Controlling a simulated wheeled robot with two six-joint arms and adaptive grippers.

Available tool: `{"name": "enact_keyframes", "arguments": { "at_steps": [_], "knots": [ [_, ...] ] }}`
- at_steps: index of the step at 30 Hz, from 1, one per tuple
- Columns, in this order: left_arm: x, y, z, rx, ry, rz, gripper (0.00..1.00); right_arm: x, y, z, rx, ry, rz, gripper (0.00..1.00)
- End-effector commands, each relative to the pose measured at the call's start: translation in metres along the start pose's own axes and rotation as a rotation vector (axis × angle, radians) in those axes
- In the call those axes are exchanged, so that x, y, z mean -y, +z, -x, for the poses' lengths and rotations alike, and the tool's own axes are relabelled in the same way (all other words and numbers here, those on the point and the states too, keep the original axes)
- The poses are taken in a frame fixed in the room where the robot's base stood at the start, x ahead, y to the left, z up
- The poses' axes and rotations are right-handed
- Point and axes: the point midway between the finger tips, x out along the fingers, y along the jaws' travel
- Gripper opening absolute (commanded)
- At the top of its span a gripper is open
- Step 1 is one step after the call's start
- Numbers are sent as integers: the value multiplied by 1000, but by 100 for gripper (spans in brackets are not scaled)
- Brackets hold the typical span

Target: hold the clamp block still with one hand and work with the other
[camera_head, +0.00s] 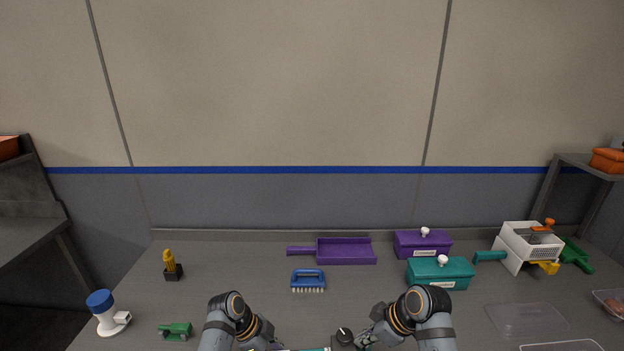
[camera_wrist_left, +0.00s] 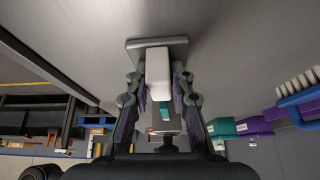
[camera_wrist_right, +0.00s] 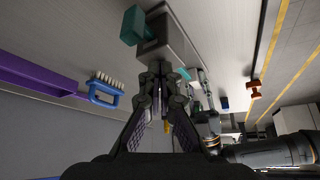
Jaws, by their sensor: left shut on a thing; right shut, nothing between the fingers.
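My left gripper (camera_wrist_left: 160,100) is shut on the clamp block, whose pale body (camera_wrist_left: 158,70) runs between its fingers in the left wrist view. A flat grey plate lies at its far end and a small teal part shows below. In the right wrist view a grey block with a dark face (camera_wrist_right: 172,45) and a teal piece (camera_wrist_right: 133,26) lies just past my right gripper (camera_wrist_right: 162,72). The right gripper is shut and empty, its tips close to the block; I cannot tell whether they touch. In the head view the right gripper (camera_head: 365,340) is beside a black knob (camera_head: 344,335); the left fingertips are cut off.
A blue brush (camera_head: 308,280), purple dustpan (camera_head: 345,251), purple box (camera_head: 422,244) and teal box (camera_head: 438,274) stand behind my arms. A white basket (camera_head: 528,247) is at right. A blue-capped white container (camera_head: 104,314) and green object (camera_head: 175,330) are at left.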

Motion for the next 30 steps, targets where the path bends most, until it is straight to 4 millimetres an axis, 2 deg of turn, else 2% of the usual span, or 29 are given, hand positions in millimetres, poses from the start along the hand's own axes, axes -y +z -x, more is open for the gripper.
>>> {"name": "enact_keyframes", "arguments": {
  "at_steps": [1,4,16,28,29,30],
  "knots": [
    [-7,8,-8,11,20,10,0,0,1,-1,0,0,0,0],
    [-7,8,-8,11,19,10,0,0,-3,4,-2,1,2,0],
    [-7,8,-8,11,18,10,0,0,-27,49,-3,1,3,0],
    [-6,8,-8,11,17,10,0,0,-29,52,-2,0,2,0],
    [-6,8,-8,11,17,10,26,0,-29,52,-2,0,2,0],
    [-6,8,-8,11,17,10,31,0,-29,52,-2,0,2,0]
  ]
}}
